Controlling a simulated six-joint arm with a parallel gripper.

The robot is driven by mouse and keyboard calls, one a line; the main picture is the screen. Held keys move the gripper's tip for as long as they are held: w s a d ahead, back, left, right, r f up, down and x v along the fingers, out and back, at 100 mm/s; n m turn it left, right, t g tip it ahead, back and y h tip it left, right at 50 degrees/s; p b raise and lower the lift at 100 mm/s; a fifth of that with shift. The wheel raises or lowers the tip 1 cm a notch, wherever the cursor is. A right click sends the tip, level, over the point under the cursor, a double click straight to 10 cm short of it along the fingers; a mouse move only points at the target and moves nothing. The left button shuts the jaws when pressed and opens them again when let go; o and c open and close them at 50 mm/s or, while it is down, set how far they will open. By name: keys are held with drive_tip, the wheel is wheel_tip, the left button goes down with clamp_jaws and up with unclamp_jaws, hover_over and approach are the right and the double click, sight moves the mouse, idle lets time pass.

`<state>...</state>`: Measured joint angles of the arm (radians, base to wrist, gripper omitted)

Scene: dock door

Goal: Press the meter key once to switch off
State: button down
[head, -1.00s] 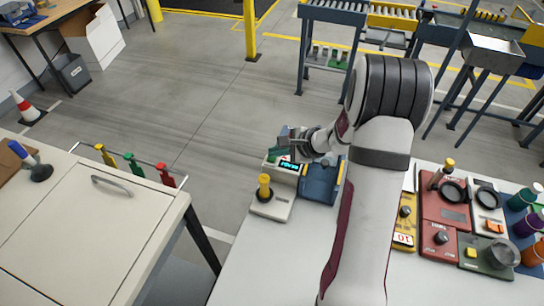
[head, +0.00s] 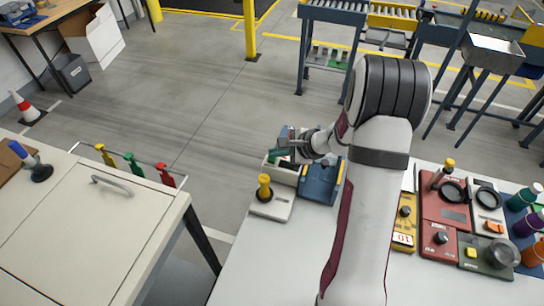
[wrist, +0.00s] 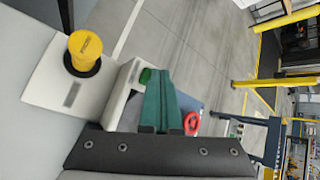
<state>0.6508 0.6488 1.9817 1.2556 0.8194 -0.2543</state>
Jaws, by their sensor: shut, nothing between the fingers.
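The meter is a pale box (head: 281,174) at the far left of the near bench in the head view, partly behind my gripper. No lit digits show on it now. In the wrist view its pale casing (wrist: 121,88) is left of my fingers, with a small green key (wrist: 146,76) at their tips. My gripper (head: 277,156) is shut and empty, with its green fingers low over the meter. In the wrist view the fingers (wrist: 161,78) are together and cover part of the meter. I cannot tell whether they touch the key.
A pale box with a yellow knob (head: 264,187) stands close in front of the meter. A blue device (head: 320,182) is just right of it. More devices, including a red one (head: 446,205), fill the bench's right side. A gap separates the bench from the cabinet (head: 95,220) at left.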

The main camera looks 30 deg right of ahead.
drive_tip(key=shift+r, duration=0.7)
wheel_tip(320, 180, up, 5)
idle(0.3)
idle(0.6)
drive_tip(key=s+a+r+n+g+y, duration=0.1)
drive_tip(key=s+a+r+n+g, duration=0.3)
drive_tip(key=s+a, duration=0.4)
drive_tip(key=s+a+r+n+g+y, duration=0.1)
drive_tip(key=s+a+r+n, duration=0.2)
drive_tip(key=s+a+n, duration=0.5)
drive_tip(key=s+a+n+g+h, duration=0.1)
drive_tip(key=s+n+h, duration=0.1)
drive_tip(key=s, duration=0.5)
drive_tip(key=s+a+f+n+g+h, duration=0.1)
drive_tip(key=s+n+g+h, duration=0.1)
drive_tip(key=s, duration=0.6)
drive_tip(key=shift+a, duration=0.3)
